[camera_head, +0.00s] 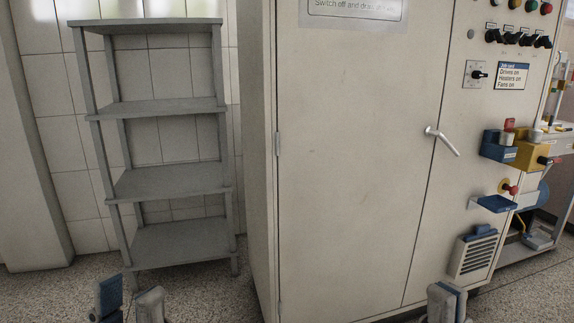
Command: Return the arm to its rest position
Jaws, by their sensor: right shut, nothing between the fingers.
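My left gripper (129,303) shows at the bottom edge, left of centre, in front of the grey shelf unit. Its two fingers stand apart with nothing visible between them, so it is open. My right gripper (447,302) shows at the bottom edge, right of centre, in front of the cabinet's lower part. Its fingers are together and it holds nothing. Both grippers point upward in the picture, and only their finger ends show. The rest of both arms is out of the picture.
A beige cabinet (350,170) with a lever handle (441,140) fills the middle. Knobs, a job card (511,76), blue holders (497,203) and a vent (474,255) are on its right. An empty grey shelf unit (168,182) stands left. Speckled floor (50,295) is clear at left.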

